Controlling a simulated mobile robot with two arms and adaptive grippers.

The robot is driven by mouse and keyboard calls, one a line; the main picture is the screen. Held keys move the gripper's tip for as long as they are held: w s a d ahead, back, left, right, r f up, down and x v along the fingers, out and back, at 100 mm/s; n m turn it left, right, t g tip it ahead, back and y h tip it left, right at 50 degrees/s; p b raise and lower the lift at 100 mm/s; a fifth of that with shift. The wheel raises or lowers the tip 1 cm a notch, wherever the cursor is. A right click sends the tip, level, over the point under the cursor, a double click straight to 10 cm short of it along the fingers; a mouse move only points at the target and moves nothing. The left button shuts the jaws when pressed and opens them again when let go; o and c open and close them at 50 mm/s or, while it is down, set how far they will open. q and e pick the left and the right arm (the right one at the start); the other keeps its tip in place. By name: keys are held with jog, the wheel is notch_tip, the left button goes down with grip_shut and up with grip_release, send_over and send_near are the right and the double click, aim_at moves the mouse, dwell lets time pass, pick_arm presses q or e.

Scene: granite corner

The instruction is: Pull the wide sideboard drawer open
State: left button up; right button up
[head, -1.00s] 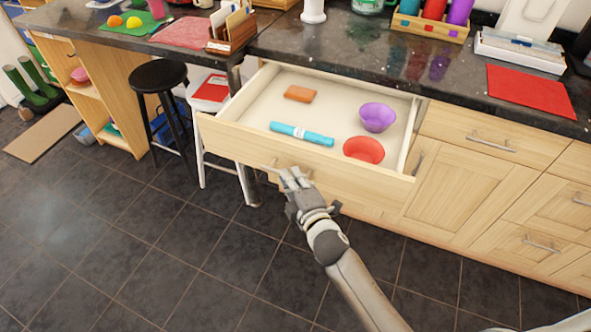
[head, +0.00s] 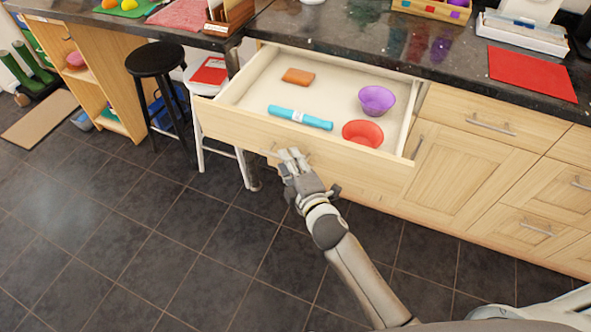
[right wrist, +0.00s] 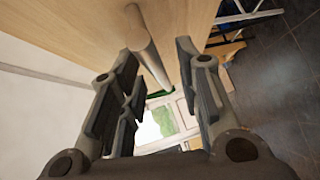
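The wide sideboard drawer (head: 228,118) is pulled well out from under the dark counter, in the head view. Inside it lie an orange-brown block, a turquoise cylinder, a purple bowl and a red bowl. My right gripper (head: 288,158) is at the drawer's front, by its bar handle (head: 272,152). In the right wrist view the handle (right wrist: 148,46) runs between the two fingers of the right gripper (right wrist: 155,90). The fingers stand apart, with gaps visible beside the bar. My left gripper is not in view.
A black stool (head: 155,58) and a white stool (head: 207,80) stand left of the drawer. Closed cabinets (head: 465,180) are on the right. A red mat (head: 532,75) lies on the counter. The tiled floor (head: 200,250) in front is clear.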

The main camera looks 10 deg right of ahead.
jog(key=v, duration=1.2)
jog(key=shift+a+f, duration=0.1)
jog(key=shift+f, duration=0.05)
jog(key=s+d+f+m+g+h, duration=0.1)
jog(key=s+d+f+m+g, duration=0.25)
jog(key=f, duration=1.05)
jog(key=s+d+f+m+g+h, duration=0.1)
jog(key=s+f+m+g, duration=0.4)
jog(key=f, duration=1)
jog(key=s+d+f+m+g, duration=0.2)
jog(key=s+f, duration=0.4)
jog(key=s, duration=0.3)
jog(key=s+d+f+m+g+h, duration=0.1)
jog(key=s+d+f+m+g, duration=0.1)
jog(key=s+f, duration=0.4)
jog(key=s+d+f+m+g+p, duration=0.1)
jog(key=s+f, duration=0.5)
jog(key=s, duration=0.7)
jog(key=d+m+g, duration=0.1)
jog(key=d+m, duration=0.1)
jog(key=d, duration=0.1)
jog(key=shift+m, duration=0.35)
